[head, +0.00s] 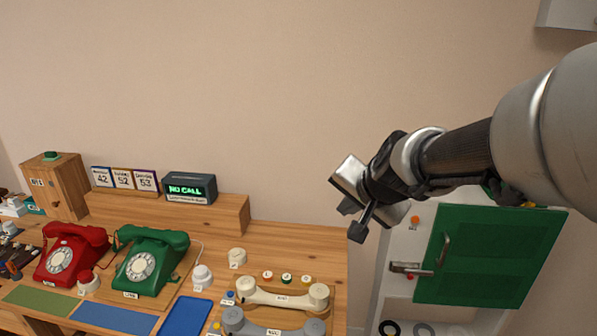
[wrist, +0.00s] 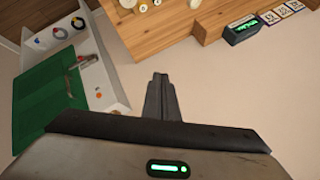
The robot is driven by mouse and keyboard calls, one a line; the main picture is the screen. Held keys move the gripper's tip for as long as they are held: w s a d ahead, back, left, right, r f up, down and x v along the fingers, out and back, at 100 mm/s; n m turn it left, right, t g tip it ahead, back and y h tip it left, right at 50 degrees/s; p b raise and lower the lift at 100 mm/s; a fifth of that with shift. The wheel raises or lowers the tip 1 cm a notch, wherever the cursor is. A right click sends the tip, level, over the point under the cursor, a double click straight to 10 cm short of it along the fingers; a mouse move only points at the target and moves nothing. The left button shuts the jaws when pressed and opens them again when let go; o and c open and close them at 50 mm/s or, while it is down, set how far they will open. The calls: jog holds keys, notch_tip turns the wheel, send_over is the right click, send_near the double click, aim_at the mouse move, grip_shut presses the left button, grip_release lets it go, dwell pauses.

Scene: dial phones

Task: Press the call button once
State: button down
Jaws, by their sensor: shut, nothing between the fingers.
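My gripper (head: 355,222) is shut and empty, held in the air right of the table, in front of the wall. Its fingers are together in the wrist view (wrist: 160,98). No label I can read marks the call button.
A red dial phone (head: 70,255) and a green one (head: 150,262) stand on the wooden table (head: 310,245). Cream (head: 282,296) and grey handsets lie at the front right. A white cabinet with an open green door (head: 490,255) stands right, below my arm.

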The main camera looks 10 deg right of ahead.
aim_at(415, 219)
jog(key=w+d+f+m+t+h+b, duration=0.1)
jog(key=w+d+f+m+h+b, duration=0.7)
jog(key=w+d+f, duration=0.6)
jog(key=s+d+f+m+g+h+b, duration=0.2)
jog(key=d+f+m+h, duration=0.4)
jog(key=d+f, duration=0.4)
jog(key=d+m+b, duration=0.1)
jog(key=d, duration=0.2)
jog(key=shift+d+f, duration=0.1)
jog(key=shift+w+d+p, duration=0.35)
jog(key=shift+w+p, duration=0.15)
jog(key=shift+w, duration=0.95)
jog(key=shift+w+d+p, duration=0.4)
jog(key=shift+w+p, duration=0.1)
jog(key=shift+w, duration=0.9)
jog(key=shift+w+d+p, duration=0.35)
jog(key=shift+w+p, duration=0.15)
jog(key=shift+w, duration=0.95)
jog(key=shift+w, duration=0.1)
